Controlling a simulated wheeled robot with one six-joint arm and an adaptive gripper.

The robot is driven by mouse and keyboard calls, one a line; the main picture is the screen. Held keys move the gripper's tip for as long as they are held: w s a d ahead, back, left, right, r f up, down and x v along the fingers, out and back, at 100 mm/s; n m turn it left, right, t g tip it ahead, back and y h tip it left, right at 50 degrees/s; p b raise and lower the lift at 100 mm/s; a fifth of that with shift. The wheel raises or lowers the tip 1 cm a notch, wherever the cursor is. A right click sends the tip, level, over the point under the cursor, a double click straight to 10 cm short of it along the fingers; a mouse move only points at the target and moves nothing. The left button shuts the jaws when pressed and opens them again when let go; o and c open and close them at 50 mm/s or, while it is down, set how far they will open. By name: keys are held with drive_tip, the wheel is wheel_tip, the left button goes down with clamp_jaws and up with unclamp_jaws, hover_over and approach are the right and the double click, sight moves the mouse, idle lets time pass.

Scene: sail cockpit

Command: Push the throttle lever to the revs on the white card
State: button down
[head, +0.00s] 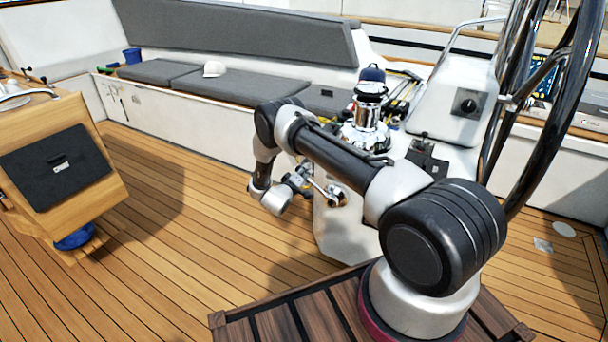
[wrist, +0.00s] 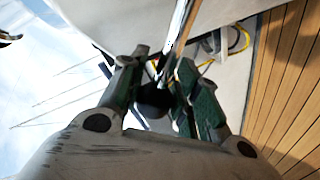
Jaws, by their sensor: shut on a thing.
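My gripper (head: 303,181) reaches down beside the white pedestal (head: 345,235) in the head view. In the wrist view its two green-padded fingers (wrist: 160,80) are closed around the throttle lever, with the dark knob (wrist: 153,99) between them. The lever's bright metal shaft (wrist: 180,28) runs up from the fingers toward the pale pedestal side. A short shiny part of the throttle lever (head: 328,192) shows by the gripper in the head view. I cannot make out the white card with the revs or any rev reading in either view.
A chrome winch (head: 366,125) stands behind my arm. The large dark wheel (head: 548,150) rises at the right by the grey-white console (head: 455,90). A wooden cabinet (head: 70,165) stands at the left. The teak deck (head: 170,230) between is clear. A yellow loop (wrist: 240,40) shows in the wrist view.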

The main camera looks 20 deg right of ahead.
drive_tip(key=c, duration=1.1)
unclamp_jaws()
drive_tip(key=shift+o, duration=0.2)
drive_tip(key=shift+a, duration=0.1)
drive_tip(key=v, duration=1.2)
drive_tip(key=shift+f, duration=0.1)
